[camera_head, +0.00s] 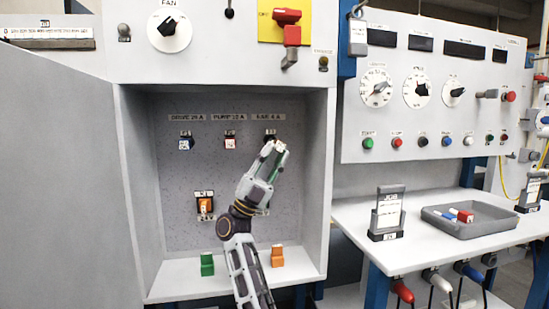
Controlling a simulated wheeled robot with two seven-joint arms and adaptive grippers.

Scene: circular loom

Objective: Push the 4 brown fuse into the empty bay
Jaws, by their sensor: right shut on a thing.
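My right gripper (275,148) reaches into the open grey cabinet (172,218), close to the upper right bay (270,135) on its back panel. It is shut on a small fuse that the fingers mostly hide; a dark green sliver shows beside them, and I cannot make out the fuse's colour. The gripper partly covers the bay, so I cannot tell whether the fuse touches it. Two other upper bays hold a blue-marked piece (186,143) and a red-marked piece (230,143). An orange fuse (205,205) sits in the lower left bay. My left gripper is not in view.
A green fuse (207,264) and a loose orange fuse (277,256) stand on the cabinet floor on either side of my forearm. The cabinet's right wall (316,190) is close to my arm. A grey tray (440,226) with small parts lies on the right bench.

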